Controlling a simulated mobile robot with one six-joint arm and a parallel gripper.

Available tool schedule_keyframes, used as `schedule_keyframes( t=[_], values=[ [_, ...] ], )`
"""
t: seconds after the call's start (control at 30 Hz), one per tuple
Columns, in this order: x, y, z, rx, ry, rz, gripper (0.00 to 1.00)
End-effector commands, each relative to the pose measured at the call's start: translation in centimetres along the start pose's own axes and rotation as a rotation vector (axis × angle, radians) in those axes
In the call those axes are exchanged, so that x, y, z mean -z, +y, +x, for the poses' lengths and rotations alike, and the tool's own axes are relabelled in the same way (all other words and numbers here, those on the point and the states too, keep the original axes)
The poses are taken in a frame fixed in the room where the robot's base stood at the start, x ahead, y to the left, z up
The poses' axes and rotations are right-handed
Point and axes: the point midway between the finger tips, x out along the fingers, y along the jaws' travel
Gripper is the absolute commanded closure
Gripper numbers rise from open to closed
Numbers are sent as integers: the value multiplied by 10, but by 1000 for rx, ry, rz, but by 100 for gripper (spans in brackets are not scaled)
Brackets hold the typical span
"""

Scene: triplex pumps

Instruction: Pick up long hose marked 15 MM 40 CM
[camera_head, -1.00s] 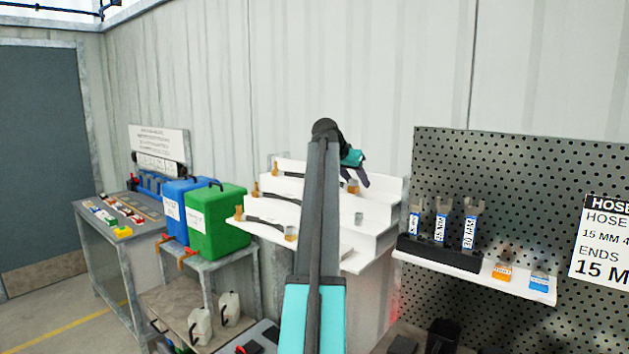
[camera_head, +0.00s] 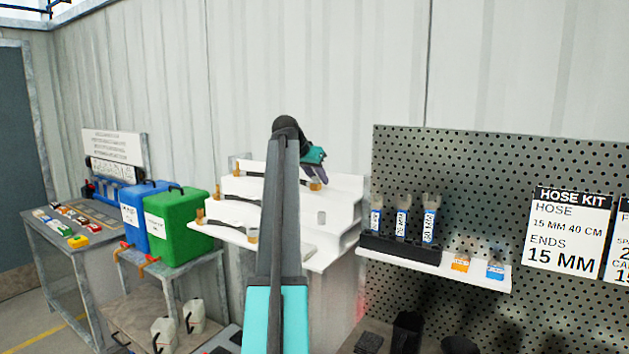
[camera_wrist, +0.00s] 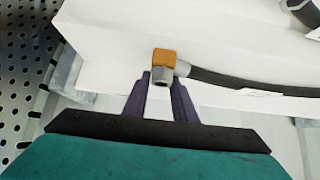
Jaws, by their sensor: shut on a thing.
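My gripper (camera_wrist: 161,80) is shut on the brass-and-grey end fitting (camera_wrist: 162,66) of a dark hose (camera_wrist: 245,86), as the wrist view shows. The hose runs from the fitting to the right across a white tiered stand (camera_wrist: 120,22). In the head view my gripper (camera_head: 318,172) is at the right end of the hose on the upper tier, by its brass fitting (camera_head: 315,185). My arm hides part of the stand. I read no size marking on the hose. I cannot tell whether its fitting is raised off the stand.
A lower-tier hose (camera_head: 228,225) lies nearby. A pegboard (camera_head: 480,160) at right carries a rack shelf and a hose kit card (camera_head: 568,230) reading 15 MM 40 CM. Green (camera_head: 180,220) and blue (camera_head: 145,205) cans stand at left.

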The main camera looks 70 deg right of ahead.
Motion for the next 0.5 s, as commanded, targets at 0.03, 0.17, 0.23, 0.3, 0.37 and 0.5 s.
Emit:
schedule_keyframes(
  t=[0.03,0.17,0.23,0.3,0.37,0.5],
  values=[
    [4,-1,-2,2,2,2,100],
    [10,-1,-9,2,2,2,100],
    [14,-1,-12,3,3,2,100],
    [17,-1,-16,3,3,3,100],
    [19,-1,-18,3,3,3,100],
    [14,2,-26,3,2,2,100]
  ],
)
